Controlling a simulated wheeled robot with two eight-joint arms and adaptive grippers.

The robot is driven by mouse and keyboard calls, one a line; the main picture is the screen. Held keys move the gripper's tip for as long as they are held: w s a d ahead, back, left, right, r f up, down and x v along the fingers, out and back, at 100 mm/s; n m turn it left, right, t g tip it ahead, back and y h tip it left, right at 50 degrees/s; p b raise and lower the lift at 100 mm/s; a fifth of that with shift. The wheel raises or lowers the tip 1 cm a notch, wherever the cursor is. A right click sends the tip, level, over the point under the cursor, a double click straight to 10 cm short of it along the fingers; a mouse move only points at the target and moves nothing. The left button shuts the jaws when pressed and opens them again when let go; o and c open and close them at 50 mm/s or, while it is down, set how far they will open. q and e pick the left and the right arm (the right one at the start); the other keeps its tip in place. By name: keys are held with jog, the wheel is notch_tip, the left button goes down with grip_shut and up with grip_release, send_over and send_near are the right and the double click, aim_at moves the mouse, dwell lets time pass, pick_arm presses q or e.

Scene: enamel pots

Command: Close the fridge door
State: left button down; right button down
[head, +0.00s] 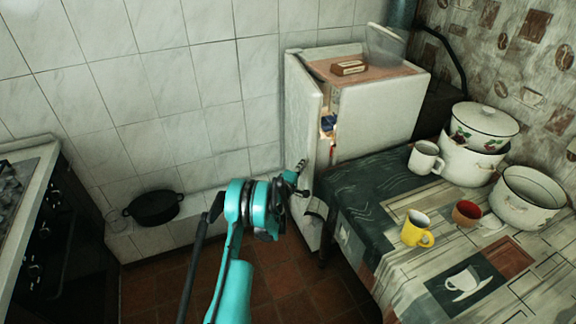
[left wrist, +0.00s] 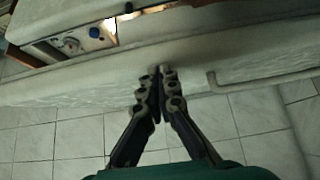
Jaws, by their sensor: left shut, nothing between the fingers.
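The white fridge (head: 385,115) stands against the tiled wall, and its door (head: 303,110) is partly open, with a lit gap showing some contents. My left gripper (head: 300,168) is at the outer face of the door, around mid height, with its fingers shut and empty. In the left wrist view my gripper's fingertips (left wrist: 157,75) point at the pale door (left wrist: 80,88) and overlap its face; I cannot tell if they touch. A thin bar, perhaps a handle, lies right of them. The fridge's interior shows beyond the door's edge. My right gripper is not in view.
A table (head: 380,205) with a dark patterned cloth stands right of the door, close to it, holding enamel pots (head: 475,165), a white mug (head: 425,158), a yellow mug (head: 417,229) and a red cup (head: 466,213). A black pot (head: 154,208) sits on a low ledge at left, near a stove (head: 45,220).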

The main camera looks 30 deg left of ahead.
pick_arm(q)
jog(key=w+d, duration=0.7)
jog(key=shift+w+d+r, duration=0.15)
jog(key=shift+d+r, duration=0.25)
jog(key=shift+w, duration=0.1)
jog(key=shift+w+d+f, duration=0.4)
jog(key=shift+w+d, duration=0.2)
jog(key=shift+w, duration=0.2)
jog(key=s, duration=0.8)
jog(key=s+d+r+m+g+h, duration=0.1)
jog(key=s+d+r+m+h, duration=0.15)
jog(key=d+r+m, duration=0.5)
jog(key=s+d+r+m+g+h, duration=0.2)
jog(key=s+d+r+m+g, duration=0.2)
jog(key=s+d+r, duration=0.65)
jog(key=s+d+r+m+g, duration=0.2)
jog(key=s+m+g, duration=0.15)
jog(key=s, duration=1.05)
jog(key=s+a+f+m+g+y, duration=0.1)
jog(key=s+f, duration=0.2)
jog(key=s, duration=0.6)
jog(key=s+a+f+m+g+y, duration=0.1)
jog(key=s+a+f+m+y, duration=0.1)
jog(key=s, duration=0.8)
jog(key=shift+a+f+m, duration=0.3)
jog(key=shift+f, duration=0.1)
